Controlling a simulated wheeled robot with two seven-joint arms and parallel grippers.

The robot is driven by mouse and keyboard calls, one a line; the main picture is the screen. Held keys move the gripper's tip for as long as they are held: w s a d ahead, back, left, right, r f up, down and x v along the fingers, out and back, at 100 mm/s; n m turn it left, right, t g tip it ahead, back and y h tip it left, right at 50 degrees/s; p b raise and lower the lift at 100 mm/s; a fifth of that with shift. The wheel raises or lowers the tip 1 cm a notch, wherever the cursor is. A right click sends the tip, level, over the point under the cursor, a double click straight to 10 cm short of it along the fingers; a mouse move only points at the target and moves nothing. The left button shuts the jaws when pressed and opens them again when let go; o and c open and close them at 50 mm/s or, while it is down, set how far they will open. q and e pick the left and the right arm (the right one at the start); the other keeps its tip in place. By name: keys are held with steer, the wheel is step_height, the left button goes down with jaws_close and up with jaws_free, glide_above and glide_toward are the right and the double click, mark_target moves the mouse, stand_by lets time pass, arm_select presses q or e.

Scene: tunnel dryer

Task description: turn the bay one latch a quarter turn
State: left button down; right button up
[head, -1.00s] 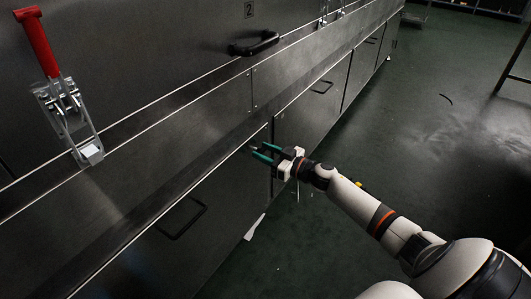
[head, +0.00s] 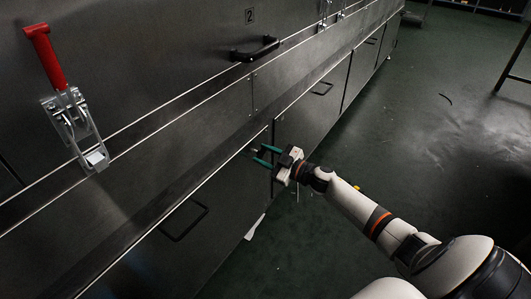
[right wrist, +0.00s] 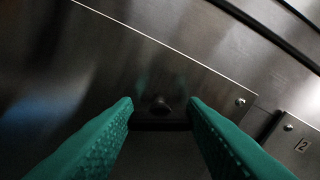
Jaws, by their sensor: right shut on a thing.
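The bay one latch (right wrist: 160,106) shows in the right wrist view as a small dark knob with a dark bar below it, on the metal panel. My right gripper (head: 257,154) reaches the upper right corner of a lower cabinet door in the head view. Its green fingers stand on either side of the latch in the right wrist view (right wrist: 160,110), shut on it. In the head view the latch is too small and dark to make out its angle. My left gripper is not in view.
A red-handled toggle clamp (head: 68,100) is on the upper panel at left. A black handle (head: 255,49) sits below a number 2 label (head: 250,15). The lower door has a dark pull handle (head: 184,221). The green floor (head: 430,130) at right is largely clear.

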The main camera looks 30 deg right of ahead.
steer(key=n, duration=0.6)
steer(key=shift+s+a+f+n, duration=0.1)
steer(key=shift+f+n, duration=0.05)
steer(key=shift+n, duration=0.15)
steer(key=n+b, duration=0.1)
steer(key=n, duration=0.5)
steer(key=shift+f, duration=0.15)
steer(key=shift+n, duration=0.3)
steer(key=o, duration=1)
